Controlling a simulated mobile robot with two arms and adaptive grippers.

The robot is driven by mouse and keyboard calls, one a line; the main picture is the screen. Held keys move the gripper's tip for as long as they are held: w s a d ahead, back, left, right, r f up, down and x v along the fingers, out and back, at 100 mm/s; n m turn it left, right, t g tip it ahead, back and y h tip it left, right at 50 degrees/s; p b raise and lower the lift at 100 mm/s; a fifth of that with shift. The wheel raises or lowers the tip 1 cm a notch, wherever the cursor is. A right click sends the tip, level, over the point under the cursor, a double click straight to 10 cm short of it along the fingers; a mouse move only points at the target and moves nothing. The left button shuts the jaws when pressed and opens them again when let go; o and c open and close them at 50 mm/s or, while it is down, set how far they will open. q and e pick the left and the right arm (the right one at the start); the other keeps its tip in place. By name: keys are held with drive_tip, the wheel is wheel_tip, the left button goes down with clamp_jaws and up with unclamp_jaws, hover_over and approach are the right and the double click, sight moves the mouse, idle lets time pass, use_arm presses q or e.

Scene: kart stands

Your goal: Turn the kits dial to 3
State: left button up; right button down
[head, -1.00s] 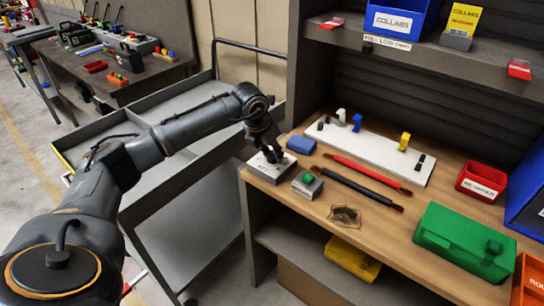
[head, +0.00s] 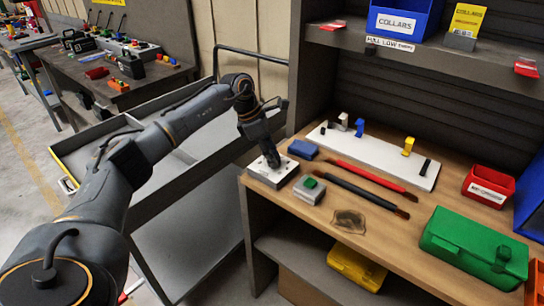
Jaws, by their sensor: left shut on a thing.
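A small pale box (head: 273,171) lies at the left front corner of the wooden bench and appears to carry the kits dial. My left gripper (head: 272,162) points down onto the top of this box and is shut on the dial knob. The fingers cover the knob, so its pointer and the number it stands at cannot be read. My right gripper is not in view.
Right of the pale box is a grey box with a green button (head: 309,186). A blue block (head: 303,149) lies behind it. Red (head: 367,174) and black rods, a white rack (head: 375,152) and a green case (head: 473,247) share the bench. A grey cart (head: 185,160) stands left.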

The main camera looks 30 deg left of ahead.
use_arm(q)
drive_tip(key=m, duration=0.2)
drive_tip(key=m+g+b, duration=0.1)
drive_tip(key=m, duration=0.1)
drive_tip(key=shift+w+m+g+h, duration=0.2)
drive_tip(key=shift+m+g+h, duration=0.1)
drive_tip(key=shift+m+g+b, duration=0.35)
drive_tip(key=shift+m+g, duration=0.45)
drive_tip(key=shift+m, duration=1.2)
drive_tip(key=o, duration=1.2)
drive_tip(key=shift+c, duration=0.2)
drive_tip(key=shift+a+r, duration=0.15)
drive_tip(key=shift+r, duration=0.1)
drive_tip(key=v, duration=0.7)
